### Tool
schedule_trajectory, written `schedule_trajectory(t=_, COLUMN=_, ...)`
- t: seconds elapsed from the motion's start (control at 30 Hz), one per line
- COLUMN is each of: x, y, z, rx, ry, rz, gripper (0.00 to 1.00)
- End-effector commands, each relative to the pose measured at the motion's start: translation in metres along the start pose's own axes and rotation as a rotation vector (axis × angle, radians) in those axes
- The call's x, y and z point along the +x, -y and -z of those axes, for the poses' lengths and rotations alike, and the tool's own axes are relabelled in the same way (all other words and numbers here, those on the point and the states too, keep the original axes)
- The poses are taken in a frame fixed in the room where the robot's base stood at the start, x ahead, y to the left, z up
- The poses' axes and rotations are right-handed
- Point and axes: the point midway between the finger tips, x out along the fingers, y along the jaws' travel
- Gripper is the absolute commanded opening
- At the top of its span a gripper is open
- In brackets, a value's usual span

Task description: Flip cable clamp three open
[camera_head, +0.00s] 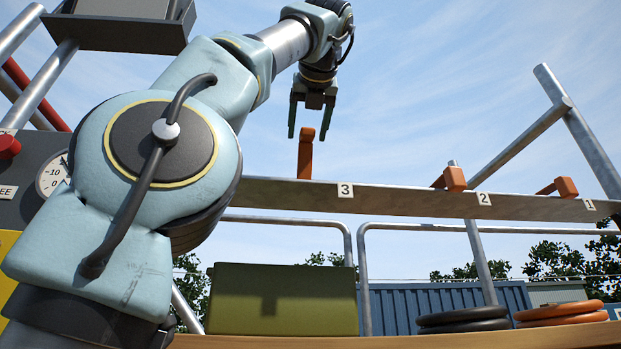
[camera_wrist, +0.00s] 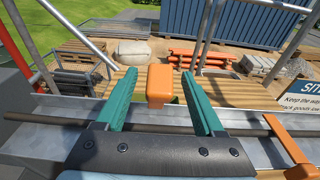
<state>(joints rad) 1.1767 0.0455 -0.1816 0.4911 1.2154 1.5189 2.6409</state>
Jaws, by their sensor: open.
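Cable clamp three is an orange lever (camera_head: 305,155) standing upright on the grey rail (camera_head: 400,202), behind the plate marked 3. Its orange end block (camera_wrist: 159,86) also shows in the middle of the wrist view. My gripper (camera_head: 310,124) points down over it with green fingers apart. In the wrist view the block sits between the two fingers with a gap on each side, and I see no contact. The foot of the lever is hidden behind the rail in the head view.
Clamp two (camera_head: 455,179) and clamp one (camera_head: 566,187) lean low on the rail to the right. An orange clamp arm (camera_wrist: 287,145) crosses the rail in the wrist view. Slanting metal posts (camera_head: 580,130) rise at the right. A green box (camera_head: 310,300) and coiled cables (camera_head: 463,317) are below.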

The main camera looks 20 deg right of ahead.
Motion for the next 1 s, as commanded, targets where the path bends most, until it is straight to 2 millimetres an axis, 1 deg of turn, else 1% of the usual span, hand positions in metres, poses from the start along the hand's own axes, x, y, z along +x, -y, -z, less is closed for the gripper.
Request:
schedule_trajectory(t=0.03, x=-0.011, y=0.002, z=0.000, rx=0.000, ry=0.001, rz=0.008, gripper=0.70)
schedule_trajectory(t=0.17, x=-0.033, y=0.002, z=0.000, rx=-0.001, ry=0.000, rz=0.008, gripper=0.70)
schedule_trajectory(t=0.3, x=-0.047, y=0.002, z=0.000, rx=0.000, ry=0.001, rz=0.005, gripper=0.70)
schedule_trajectory(t=0.4, x=-0.053, y=0.001, z=0.000, rx=0.000, ry=0.001, rz=0.003, gripper=0.70)
schedule_trajectory(t=0.57, x=-0.057, y=0.000, z=0.000, rx=0.000, ry=-0.001, rz=0.001, gripper=0.70)
schedule_trajectory(t=1.0, x=-0.057, y=0.000, z=0.000, rx=-0.001, ry=0.000, rz=-0.001, gripper=0.70)
